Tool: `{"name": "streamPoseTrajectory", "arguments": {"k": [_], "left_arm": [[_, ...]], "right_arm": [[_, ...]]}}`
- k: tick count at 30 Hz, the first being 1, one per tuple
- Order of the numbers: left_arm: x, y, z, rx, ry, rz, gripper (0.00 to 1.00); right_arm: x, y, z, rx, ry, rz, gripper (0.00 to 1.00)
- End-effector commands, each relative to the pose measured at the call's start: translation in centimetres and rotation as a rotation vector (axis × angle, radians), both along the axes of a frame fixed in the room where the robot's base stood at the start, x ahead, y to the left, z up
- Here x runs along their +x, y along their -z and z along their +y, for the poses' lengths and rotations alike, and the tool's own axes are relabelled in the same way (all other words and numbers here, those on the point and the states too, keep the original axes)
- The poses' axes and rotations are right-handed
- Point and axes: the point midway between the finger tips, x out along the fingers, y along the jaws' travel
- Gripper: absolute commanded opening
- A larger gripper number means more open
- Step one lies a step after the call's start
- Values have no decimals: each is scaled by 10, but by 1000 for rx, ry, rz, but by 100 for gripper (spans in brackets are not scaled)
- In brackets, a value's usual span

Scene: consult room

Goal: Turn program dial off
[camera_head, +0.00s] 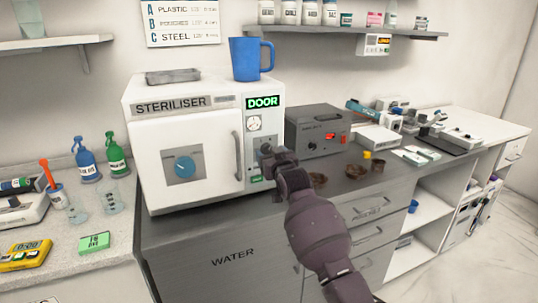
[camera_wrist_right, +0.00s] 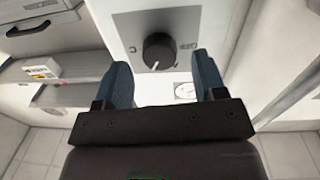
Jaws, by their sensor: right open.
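The program dial (camera_wrist_right: 158,51) is a black round knob on the steriliser's control panel (camera_wrist_right: 187,20). My right gripper (camera_head: 266,156) is in front of this panel and hides the dial in the head view. In the wrist view my right gripper (camera_wrist_right: 163,72) is open, with the dial just beyond and between its two blue fingers. I cannot tell whether they touch it. My left gripper is not in view.
A grey box (camera_head: 318,130) with red lights stands to the right. A blue jug (camera_head: 251,59) stands on top of the steriliser.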

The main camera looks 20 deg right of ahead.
Motion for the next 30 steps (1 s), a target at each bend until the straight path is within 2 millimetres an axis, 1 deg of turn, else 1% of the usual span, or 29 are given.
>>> {"name": "streamPoseTrajectory", "arguments": {"k": [1,6,16,17,24,26,30], "left_arm": [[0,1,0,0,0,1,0],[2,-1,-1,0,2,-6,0],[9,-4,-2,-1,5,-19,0],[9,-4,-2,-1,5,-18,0],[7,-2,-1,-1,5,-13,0],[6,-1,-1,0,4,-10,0],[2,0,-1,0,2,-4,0]], "right_arm": [[6,1,0,0,0,1,64],[15,0,0,0,1,0,64],[17,0,0,0,1,0,64],[17,0,0,0,1,0,61],[17,0,0,0,1,0,24],[17,0,0,0,1,0,15],[17,0,0,-4,1,0,15]]}}
